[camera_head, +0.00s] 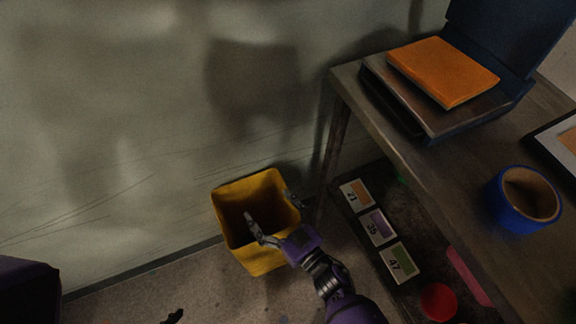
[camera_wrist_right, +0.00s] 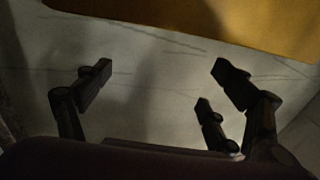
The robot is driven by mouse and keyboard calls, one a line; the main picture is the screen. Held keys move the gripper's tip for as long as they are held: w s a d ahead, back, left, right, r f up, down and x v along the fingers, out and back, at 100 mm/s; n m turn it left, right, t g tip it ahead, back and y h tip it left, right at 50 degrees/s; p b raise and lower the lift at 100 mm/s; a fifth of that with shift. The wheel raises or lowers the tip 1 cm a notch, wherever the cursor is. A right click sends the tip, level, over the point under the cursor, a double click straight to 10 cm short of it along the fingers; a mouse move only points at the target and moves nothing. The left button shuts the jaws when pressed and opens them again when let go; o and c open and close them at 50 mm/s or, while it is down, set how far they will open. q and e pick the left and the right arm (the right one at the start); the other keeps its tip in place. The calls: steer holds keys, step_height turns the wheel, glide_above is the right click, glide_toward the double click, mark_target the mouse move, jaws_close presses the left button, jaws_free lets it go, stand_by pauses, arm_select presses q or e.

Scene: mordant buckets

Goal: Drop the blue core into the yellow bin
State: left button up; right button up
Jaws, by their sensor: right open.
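A blue ring-shaped roll with a tan inner ring (camera_head: 523,199), the only blue core I can make out, rests on the desk at the right. The yellow bin (camera_head: 262,262) stands on the floor by the wall; its inside is dark and its contents cannot be made out. My right gripper (camera_head: 270,212) is open at the bin's mouth, its fingers spread and empty. The right wrist view shows the open fingers (camera_wrist_right: 165,85) and part of the yellow bin (camera_wrist_right: 240,25). A dark piece at the bottom edge (camera_head: 173,316) may be my left gripper's tip; its jaws cannot be judged.
The desk (camera_head: 450,172) holds an orange book (camera_head: 443,70) on a dark stack. Below it, a low shelf carries number cards (camera_head: 379,226), a red round thing (camera_head: 438,301) and a pink strip (camera_head: 468,275). The floor left of the bin is mostly clear.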

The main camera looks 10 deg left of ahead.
steer(key=v, duration=0.9)
steer(key=shift+d, duration=0.15)
steer(key=shift+s+r, duration=0.1)
steer(key=shift+s, duration=0.05)
